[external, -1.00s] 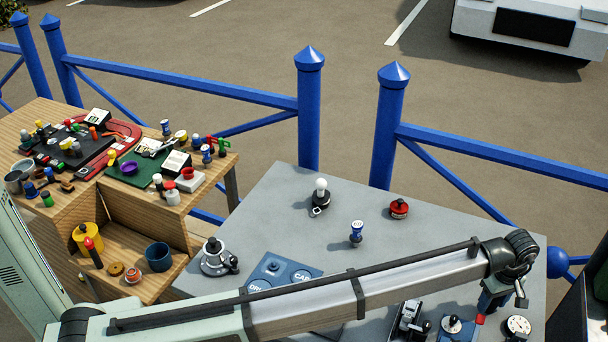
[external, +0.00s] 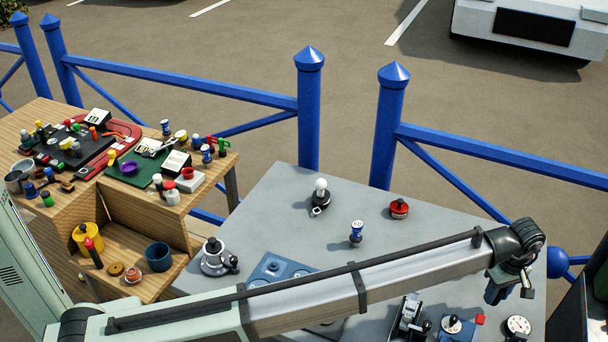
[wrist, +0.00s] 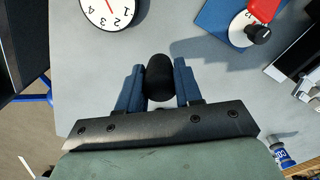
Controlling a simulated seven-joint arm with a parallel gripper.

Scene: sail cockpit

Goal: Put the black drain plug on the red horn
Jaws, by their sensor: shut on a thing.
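My gripper (wrist: 159,88) has its two blue fingers shut on a rounded black thing, the black drain plug (wrist: 160,72), in the wrist view. In the external view my gripper (external: 497,292) hangs over the right part of the grey table, and the plug cannot be made out there. A low round red thing with a dark top, apparently the red horn (external: 399,210), stands on the table farther back and to the left of my gripper. It cannot be made out in the wrist view.
A white dial (external: 517,327) and a blue plate with a round switch and red part (external: 453,328) lie near my gripper. A blue-and-white stamp-like piece (external: 356,233) and a white-knobbed black fitting (external: 320,195) stand left of the red horn. Table around the horn is clear.

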